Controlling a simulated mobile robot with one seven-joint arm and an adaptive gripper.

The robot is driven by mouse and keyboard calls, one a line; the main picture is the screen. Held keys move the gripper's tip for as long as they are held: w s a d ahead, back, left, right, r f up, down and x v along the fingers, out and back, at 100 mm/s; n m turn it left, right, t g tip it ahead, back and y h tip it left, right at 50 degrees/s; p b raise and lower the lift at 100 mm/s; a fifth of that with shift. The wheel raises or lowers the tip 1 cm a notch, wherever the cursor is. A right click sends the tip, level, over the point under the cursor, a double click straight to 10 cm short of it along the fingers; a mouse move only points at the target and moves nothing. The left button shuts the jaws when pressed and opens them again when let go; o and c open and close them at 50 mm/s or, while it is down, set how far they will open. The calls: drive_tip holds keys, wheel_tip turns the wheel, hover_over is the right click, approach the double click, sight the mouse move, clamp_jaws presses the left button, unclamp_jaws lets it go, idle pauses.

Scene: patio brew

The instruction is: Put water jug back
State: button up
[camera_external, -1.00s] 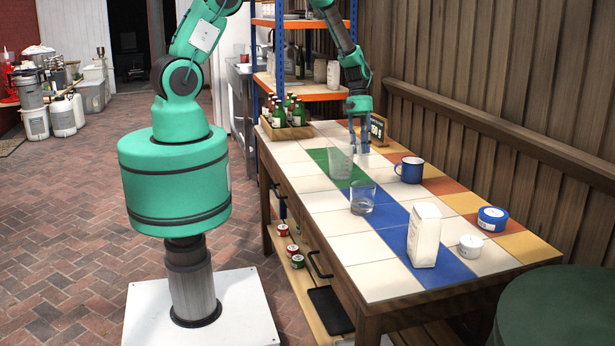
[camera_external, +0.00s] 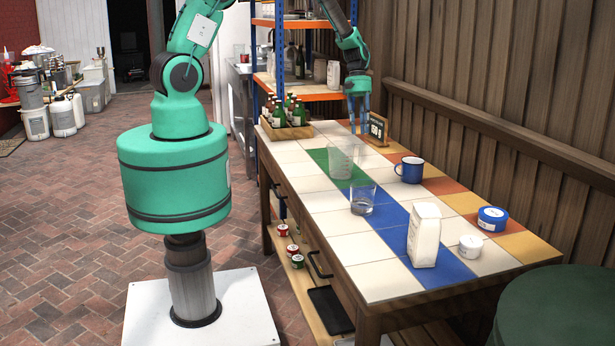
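A clear jug (camera_external: 341,162) stands upright on the green tiles of the table, towards its far end. A clear tumbler (camera_external: 362,199) with a little clear liquid at the bottom stands nearer, on the blue stripe. My gripper (camera_external: 359,129) points down above the far part of the table, behind and slightly right of the jug. Its two fingers look apart with nothing between them, and it is clear of the jug.
A blue mug (camera_external: 410,170), a white carton (camera_external: 424,235), a small white jar (camera_external: 470,246) and a blue tin (camera_external: 492,218) stand on the table. A bottle crate (camera_external: 287,128) and a dark sign (camera_external: 376,129) are at the far end. The front-left tiles are clear.

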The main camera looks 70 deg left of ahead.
idle(0.4)
drive_tip(key=s+d+r+m+t+y, duration=0.1)
drive_tip(key=s+d+r+m, duration=0.25)
drive_tip(key=r, duration=0.65)
drive_tip(key=s+d+r+m+t+y, duration=0.1)
drive_tip(key=s+d+r+m, duration=0.15)
drive_tip(key=s+r, duration=0.45)
drive_tip(key=s+d+r+m+t+y, duration=0.1)
drive_tip(key=s+d+r+m, duration=0.2)
drive_tip(key=r, duration=0.9)
drive_tip(key=s+d+r+m+t, duration=0.1)
drive_tip(key=s+r+m, duration=0.3)
drive_tip(key=s, duration=0.6)
drive_tip(key=s+d+r+m+t+y, duration=0.1)
drive_tip(key=s+d+r+m+t, duration=0.1)
drive_tip(key=s, duration=0.9)
wheel_tip(320, 180, up, 4)
drive_tip(key=shift+s+d+f+m, duration=0.15)
drive_tip(key=shift+s+d+m, duration=0.15)
drive_tip(key=shift+d+m, duration=0.65)
drive_tip(key=shift+a, duration=0.15)
drive_tip(key=shift+f+b, duration=0.7)
